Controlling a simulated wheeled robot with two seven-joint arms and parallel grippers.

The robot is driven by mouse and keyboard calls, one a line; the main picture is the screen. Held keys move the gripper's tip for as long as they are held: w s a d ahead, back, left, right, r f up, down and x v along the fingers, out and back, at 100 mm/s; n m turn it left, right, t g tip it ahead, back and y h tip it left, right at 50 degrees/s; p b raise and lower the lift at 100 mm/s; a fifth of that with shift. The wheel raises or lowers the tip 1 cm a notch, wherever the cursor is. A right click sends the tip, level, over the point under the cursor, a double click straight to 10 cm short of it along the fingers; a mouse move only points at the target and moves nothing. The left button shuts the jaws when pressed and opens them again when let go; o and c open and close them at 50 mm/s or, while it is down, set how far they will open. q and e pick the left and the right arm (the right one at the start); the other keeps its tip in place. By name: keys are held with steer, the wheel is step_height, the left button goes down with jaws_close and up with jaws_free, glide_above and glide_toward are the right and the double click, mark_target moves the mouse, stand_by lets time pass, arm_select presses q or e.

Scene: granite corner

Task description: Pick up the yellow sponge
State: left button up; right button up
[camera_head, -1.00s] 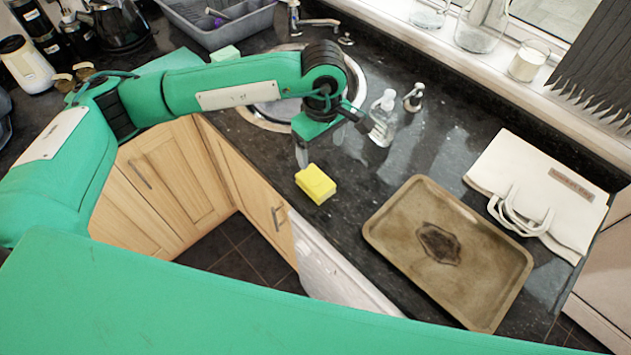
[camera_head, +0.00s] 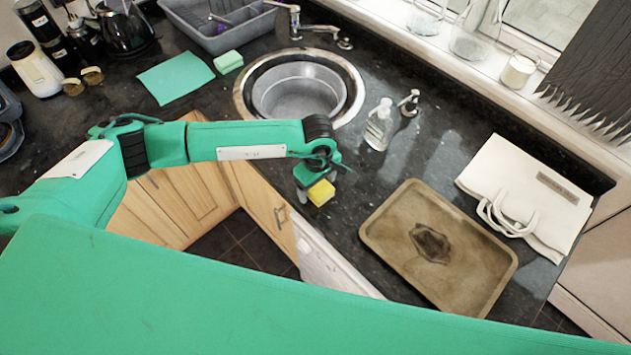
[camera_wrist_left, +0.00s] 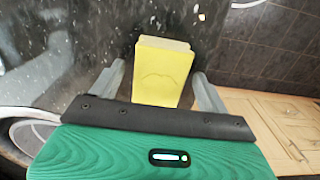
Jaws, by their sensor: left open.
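The yellow sponge (camera_head: 321,193) lies on the dark granite counter near its front edge, left of the baking tray. My left gripper (camera_head: 317,189) is right over it in the head view and hides part of it. In the left wrist view the sponge (camera_wrist_left: 163,72) sits between the two grey fingers of the open gripper (camera_wrist_left: 160,85), one finger on each side. Small gaps seem to show beside it, and I cannot tell whether either finger touches it. My right gripper is not in view.
A worn baking tray (camera_head: 385,257) lies to the right, with a white bag (camera_head: 520,180) beyond it. A clear soap bottle (camera_head: 378,128) and a small dispenser (camera_head: 409,104) stand behind. The round sink (camera_head: 300,90) and a green sponge (camera_head: 228,62) are at the back left.

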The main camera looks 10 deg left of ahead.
arm_select(q)
steer(key=shift+f, duration=0.3)
steer(key=c, duration=1.1)
steer(key=shift+o, duration=0.2)
steer(key=shift+r, duration=0.1)
